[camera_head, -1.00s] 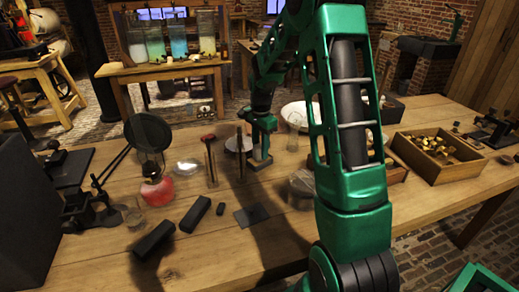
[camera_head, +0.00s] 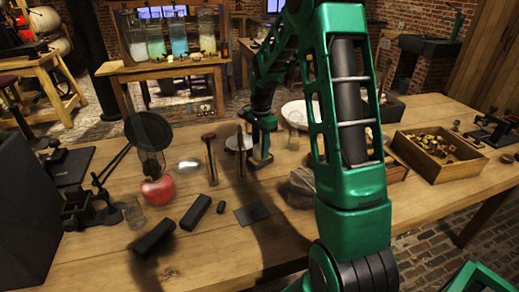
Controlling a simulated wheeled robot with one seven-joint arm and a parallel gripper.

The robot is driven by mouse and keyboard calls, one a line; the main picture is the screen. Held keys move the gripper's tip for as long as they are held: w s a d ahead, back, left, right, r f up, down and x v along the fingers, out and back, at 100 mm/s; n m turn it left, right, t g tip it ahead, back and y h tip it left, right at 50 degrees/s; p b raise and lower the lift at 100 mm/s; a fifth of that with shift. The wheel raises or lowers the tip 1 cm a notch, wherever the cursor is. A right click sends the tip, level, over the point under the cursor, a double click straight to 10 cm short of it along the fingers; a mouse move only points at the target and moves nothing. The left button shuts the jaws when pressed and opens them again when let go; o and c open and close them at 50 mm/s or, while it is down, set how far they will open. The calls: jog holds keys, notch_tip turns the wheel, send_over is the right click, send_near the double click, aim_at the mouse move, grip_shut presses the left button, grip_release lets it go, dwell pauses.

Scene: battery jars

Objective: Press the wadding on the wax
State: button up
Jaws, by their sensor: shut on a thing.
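My gripper (camera_head: 259,148) points down over the middle of the bench, small in the picture and partly behind my own arm. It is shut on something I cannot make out. A pale round dish (camera_head: 238,143) is beside it on the left. A red rounded lump (camera_head: 158,191) lies on the bench at the left, below a dark round disc on a stand. A pale, blurred round thing (camera_head: 188,164) is just behind it to the right. I cannot tell which of these, if any, is the wadding or the wax.
Dark bars (camera_head: 153,238) and a flat dark plate (camera_head: 252,213) lie at the front. A disc on a stand (camera_head: 148,132) rises at the left. Upright sticks (camera_head: 210,160) stand near my gripper. A wooden box of brass pieces (camera_head: 438,155) is at the right.

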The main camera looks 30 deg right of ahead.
aim_at(260, 145)
dwell(0.4)
jog(key=shift+r, duration=3.45)
jog(key=shift+w, duration=0.1)
